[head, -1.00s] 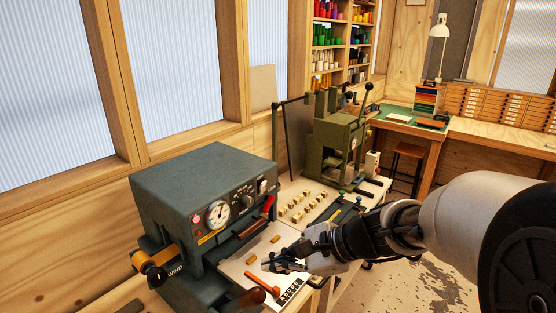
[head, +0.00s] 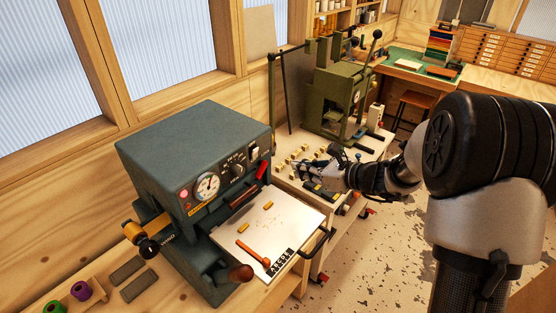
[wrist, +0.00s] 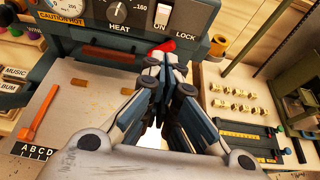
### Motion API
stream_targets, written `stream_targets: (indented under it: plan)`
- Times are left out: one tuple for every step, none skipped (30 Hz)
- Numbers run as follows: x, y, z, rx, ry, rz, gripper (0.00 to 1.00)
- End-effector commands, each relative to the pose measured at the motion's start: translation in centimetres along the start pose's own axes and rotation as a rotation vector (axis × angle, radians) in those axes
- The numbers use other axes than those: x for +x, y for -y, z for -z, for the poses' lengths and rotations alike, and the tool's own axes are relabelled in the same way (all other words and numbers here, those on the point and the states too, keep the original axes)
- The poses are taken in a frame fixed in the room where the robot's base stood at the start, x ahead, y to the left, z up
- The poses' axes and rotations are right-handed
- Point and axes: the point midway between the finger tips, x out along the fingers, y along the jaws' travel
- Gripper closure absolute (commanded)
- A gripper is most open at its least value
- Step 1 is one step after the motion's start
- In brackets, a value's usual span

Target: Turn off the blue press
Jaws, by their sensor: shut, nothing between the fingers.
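The blue press (head: 195,140) is a blue-grey box on the bench in the head view. Its front carries a gauge (head: 207,186), a heat knob (head: 237,170), a lit pinkish lamp (head: 184,194) and a pale rocker switch (head: 253,152). My gripper (head: 303,168) is shut and empty, right of the press front. In the wrist view its fingertips (wrist: 166,57) point toward the panel below the switch, near the red lever (wrist: 163,47). Whether they touch the lever is unclear.
A white plate (head: 230,238) with an orange-handled tool (head: 253,252) and small brass pieces juts out from the press. A brown-knobbed handle (head: 241,273) sticks out in front. A green press (head: 335,100) stands behind my gripper, beside rows of small brass pieces (head: 296,155).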

Motion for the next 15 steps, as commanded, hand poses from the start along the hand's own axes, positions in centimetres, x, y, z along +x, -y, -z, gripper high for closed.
stream_targets:
  plan:
    - [0.5, -0.1, 0.1, -0.001, -0.001, -0.002, 1.00]
    - [0.9, -0.1, 0.1, 0.000, -0.001, -0.002, 1.00]
    - [1.5, -0.1, 0.1, 0.000, -0.001, -0.002, 1.00]
    - [2.0, -0.1, 0.1, -0.001, -0.001, -0.004, 1.00]
    - [2.6, -0.2, 0.1, -0.001, -0.001, -0.004, 1.00]
    - [3.4, -0.2, 0.1, -0.001, -0.001, -0.005, 1.00]
    - [4.0, -0.2, 0.1, -0.001, -0.001, -0.005, 1.00]
    - [4.7, -0.2, 0.1, -0.001, -0.002, -0.005, 1.00]
    - [5.6, -0.2, 0.1, -0.002, -0.001, -0.005, 1.00]
    - [6.3, -0.2, 0.1, -0.001, -0.001, -0.005, 1.00]
    - [6.9, -0.2, 0.1, -0.001, -0.001, -0.005, 1.00]
    - [7.8, -0.2, 0.1, -0.002, -0.001, -0.005, 1.00]
    - [8.4, -0.1, 0.1, -0.001, -0.001, -0.004, 1.00]
    - [9.0, -0.2, 0.1, -0.002, -0.001, -0.004, 1.00]
    - [9.8, -0.2, 0.1, -0.002, -0.001, -0.005, 1.00]
